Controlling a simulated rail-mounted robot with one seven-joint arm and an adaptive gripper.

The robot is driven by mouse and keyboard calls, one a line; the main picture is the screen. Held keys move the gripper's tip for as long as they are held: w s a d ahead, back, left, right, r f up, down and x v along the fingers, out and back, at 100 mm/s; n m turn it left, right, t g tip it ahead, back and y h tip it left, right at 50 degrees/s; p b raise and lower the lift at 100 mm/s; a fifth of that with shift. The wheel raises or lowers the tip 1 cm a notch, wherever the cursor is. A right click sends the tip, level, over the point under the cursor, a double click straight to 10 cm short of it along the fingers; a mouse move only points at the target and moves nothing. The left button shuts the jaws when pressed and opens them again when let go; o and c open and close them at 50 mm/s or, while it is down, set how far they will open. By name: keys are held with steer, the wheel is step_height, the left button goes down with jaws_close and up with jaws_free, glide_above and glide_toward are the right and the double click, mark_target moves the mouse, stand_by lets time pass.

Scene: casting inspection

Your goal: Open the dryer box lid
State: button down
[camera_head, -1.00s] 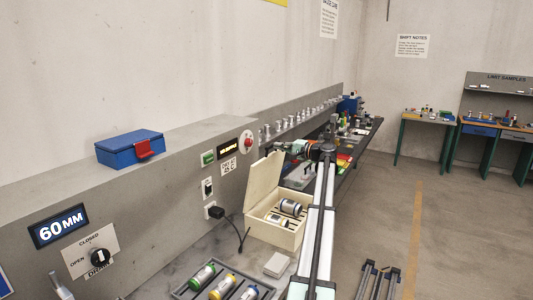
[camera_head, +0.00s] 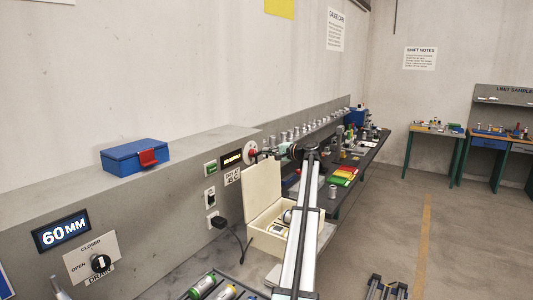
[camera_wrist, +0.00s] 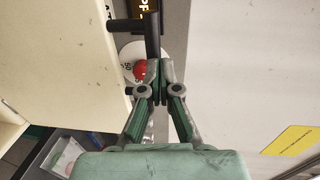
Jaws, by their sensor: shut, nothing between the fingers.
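A cream box (camera_head: 268,240) stands on the bench in the head view. Its lid (camera_head: 262,188) is raised and stands up at the back, left of my arm. Cylinders lie inside, partly hidden by my arm. No label shows which box is the dryer box. My gripper (camera_head: 266,153) is beyond the lid's top edge, near the red button (camera_head: 252,148). In the wrist view the gripper (camera_wrist: 152,68) is shut and empty, with the red button (camera_wrist: 140,69) behind its fingertips. The lid (camera_wrist: 60,70) fills the left side, beside the fingers; contact cannot be told.
A blue box (camera_head: 135,156) with a red latch sits closed on the grey ledge. A black plug and cable (camera_head: 224,226) are left of the cream box. A tray of cylinders (camera_head: 208,285) lies in front. Metal parts (camera_head: 300,130) line the ledge beyond.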

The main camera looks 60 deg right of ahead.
steer(key=s+a+r+b, duration=0.1)
steer(key=s+r+b, duration=0.2)
steer(key=s, duration=1)
steer(key=shift+s+r, duration=0.25)
steer(key=shift+r, duration=0.2)
steer(key=shift+w, duration=0.1)
steer(key=w+f+p, duration=0.3)
steer(key=w+f, duration=0.1)
steer(key=w, duration=0.9)
steer(key=shift+w+d, duration=0.2)
steer(key=shift+d, duration=0.25)
steer(key=shift+s, duration=0.2)
